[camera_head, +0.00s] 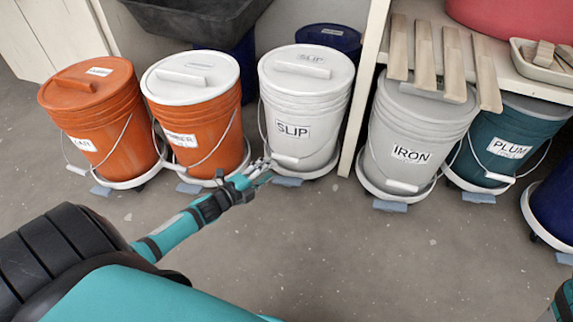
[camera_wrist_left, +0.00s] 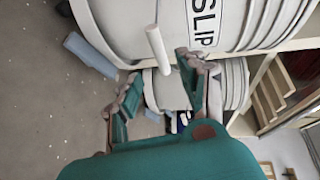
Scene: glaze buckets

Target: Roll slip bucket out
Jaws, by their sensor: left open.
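The white slip bucket (camera_head: 305,112), lidded and labelled SLIP, stands upright on a round wheeled dolly among the row of buckets. Its wire bail hangs down at the front, with a white handle grip (camera_head: 286,159) low on the bucket's front. My left gripper (camera_head: 264,172) is open just in front and to the left of that grip. In the left wrist view the slip bucket (camera_wrist_left: 240,22) fills the top, and the white grip (camera_wrist_left: 158,48) lies just beyond the open fingers (camera_wrist_left: 160,88), with nothing seen held. My right gripper is out of view.
Orange buckets (camera_head: 195,118) stand to the left, and the grey iron bucket (camera_head: 405,130) stands right, past a white shelf post (camera_head: 364,85). A blue-grey block (camera_head: 287,182) sits at the slip dolly's front. Wooden slats (camera_head: 487,82) overhang the shelf. The front floor (camera_head: 340,250) is clear.

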